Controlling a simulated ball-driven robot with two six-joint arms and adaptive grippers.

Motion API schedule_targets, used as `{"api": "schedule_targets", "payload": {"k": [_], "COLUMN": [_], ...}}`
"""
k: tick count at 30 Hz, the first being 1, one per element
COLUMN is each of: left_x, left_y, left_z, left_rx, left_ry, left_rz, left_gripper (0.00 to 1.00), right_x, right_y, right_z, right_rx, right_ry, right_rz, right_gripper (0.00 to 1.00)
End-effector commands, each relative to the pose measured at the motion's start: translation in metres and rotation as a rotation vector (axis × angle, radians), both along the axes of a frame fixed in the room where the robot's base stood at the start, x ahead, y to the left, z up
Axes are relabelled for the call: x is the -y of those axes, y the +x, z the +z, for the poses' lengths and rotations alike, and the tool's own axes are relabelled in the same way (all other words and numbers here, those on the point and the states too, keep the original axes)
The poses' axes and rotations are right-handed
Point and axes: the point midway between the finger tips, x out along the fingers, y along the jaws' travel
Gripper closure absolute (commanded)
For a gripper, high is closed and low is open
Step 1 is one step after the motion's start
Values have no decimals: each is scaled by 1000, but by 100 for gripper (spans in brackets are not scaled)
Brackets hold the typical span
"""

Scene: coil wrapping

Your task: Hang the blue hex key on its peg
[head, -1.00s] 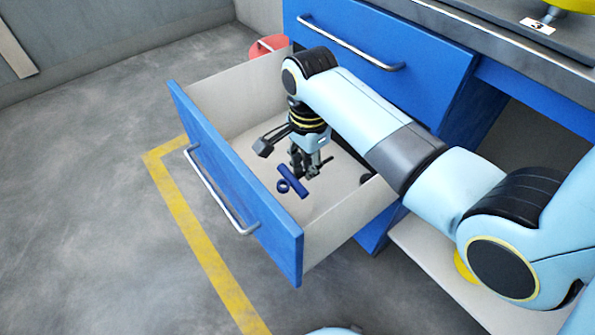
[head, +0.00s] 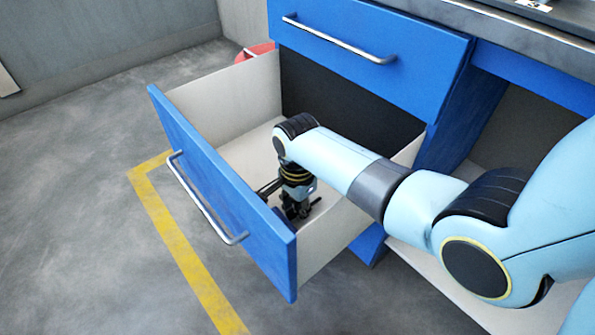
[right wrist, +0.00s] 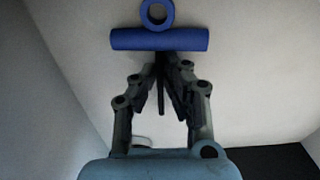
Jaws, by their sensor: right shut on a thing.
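The blue hex key (right wrist: 160,39) shows in the right wrist view as a blue crossbar with a ring at its top edge, with a thin dark shaft running back between the fingers. My right gripper (right wrist: 160,80) is shut on it, with the fingertips converging at the shaft just below the crossbar. In the head view my right gripper (head: 297,210) is low inside the open drawer, close behind its front panel. There the key is mostly hidden by the gripper and the drawer front. My left gripper and the peg are not in view.
The open drawer (head: 215,190) has a blue front with a metal handle and pale side walls around the gripper. A closed blue drawer (head: 370,30) is above it. A red object (head: 254,51) lies behind the drawer. Open floor extends to the left.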

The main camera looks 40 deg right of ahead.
Motion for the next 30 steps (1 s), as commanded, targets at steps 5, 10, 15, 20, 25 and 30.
{"api": "schedule_targets", "payload": {"k": [5, 10, 15, 20, 25, 30], "left_x": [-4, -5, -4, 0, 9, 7], "left_y": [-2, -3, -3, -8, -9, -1], "left_z": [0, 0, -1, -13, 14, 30], "left_rx": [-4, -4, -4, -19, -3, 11], "left_ry": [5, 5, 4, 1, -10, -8], "left_rz": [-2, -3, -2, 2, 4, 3], "left_gripper": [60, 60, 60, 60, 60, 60], "right_x": [0, 0, 0, 0, 0, 0], "right_y": [0, 0, 0, -1, 5, 6], "right_z": [-1, -1, -1, -9, 42, 77], "right_rx": [0, 0, 0, -2, 7, 5], "right_ry": [0, 0, 0, 0, 0, 0], "right_rz": [0, 0, 0, 0, 0, 0], "right_gripper": [79, 69, 69, 69, 69, 69]}}
